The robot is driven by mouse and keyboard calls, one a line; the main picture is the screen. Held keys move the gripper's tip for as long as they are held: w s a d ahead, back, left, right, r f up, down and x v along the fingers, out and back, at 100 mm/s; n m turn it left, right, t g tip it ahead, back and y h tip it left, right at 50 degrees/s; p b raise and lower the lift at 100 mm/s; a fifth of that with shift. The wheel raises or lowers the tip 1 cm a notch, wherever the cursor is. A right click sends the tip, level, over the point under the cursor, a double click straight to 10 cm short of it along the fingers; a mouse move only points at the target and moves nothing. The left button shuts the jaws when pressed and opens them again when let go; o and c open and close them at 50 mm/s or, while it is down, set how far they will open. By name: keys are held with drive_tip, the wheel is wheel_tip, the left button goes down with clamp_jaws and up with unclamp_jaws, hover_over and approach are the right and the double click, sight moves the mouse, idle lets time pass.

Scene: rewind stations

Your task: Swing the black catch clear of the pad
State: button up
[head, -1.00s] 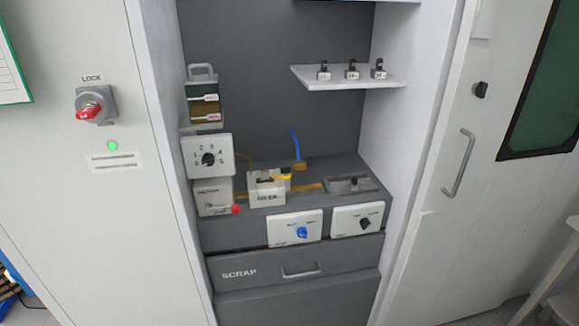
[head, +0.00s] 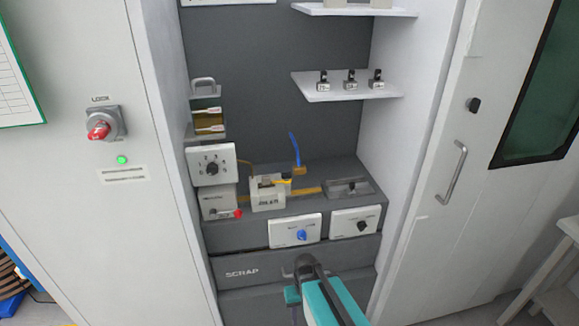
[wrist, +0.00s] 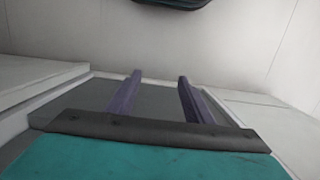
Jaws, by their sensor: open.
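My gripper (wrist: 158,95) shows in the wrist view as two purple fingers, spread apart with nothing between them. In the head view my teal and black arm (head: 325,300) rises at the bottom centre, in front of the scrap drawer. A small black lever-like part (head: 350,183) lies on a dark grey plate (head: 334,191) at the right of the bench; it may be the catch, but I cannot tell. The pad cannot be picked out clearly. My gripper is below and in front of the bench, apart from these parts.
A white idler block (head: 267,199) stands mid-bench, with a blue upright strip (head: 295,149) behind it. Panels with a blue knob (head: 302,235) and a black knob (head: 362,226) face the front. Side walls bound the bay. A shelf (head: 345,90) holds small pieces.

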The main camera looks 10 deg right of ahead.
drive_tip(key=w+r+t, duration=0.1)
drive_tip(key=w+r, duration=0.5)
drive_tip(key=r, duration=0.2)
drive_tip(key=w+r+t+p, duration=0.1)
drive_tip(key=w+r, duration=0.6)
drive_tip(key=r, duration=0.1)
drive_tip(key=w+r+t+p, duration=0.1)
drive_tip(key=w+r, duration=0.5)
drive_tip(key=r, duration=0.3)
drive_tip(key=shift+w, duration=0.25)
drive_tip(key=t, duration=0.3)
approach(287, 173)
drive_tip(key=v, duration=0.5)
drive_tip(key=shift+w+r, duration=0.1)
drive_tip(key=shift+a, duration=0.1)
drive_tip(key=shift+s+p+x, duration=0.2)
drive_tip(key=shift+p+x, duration=1.65)
drive_tip(key=shift+x, duration=5.05)
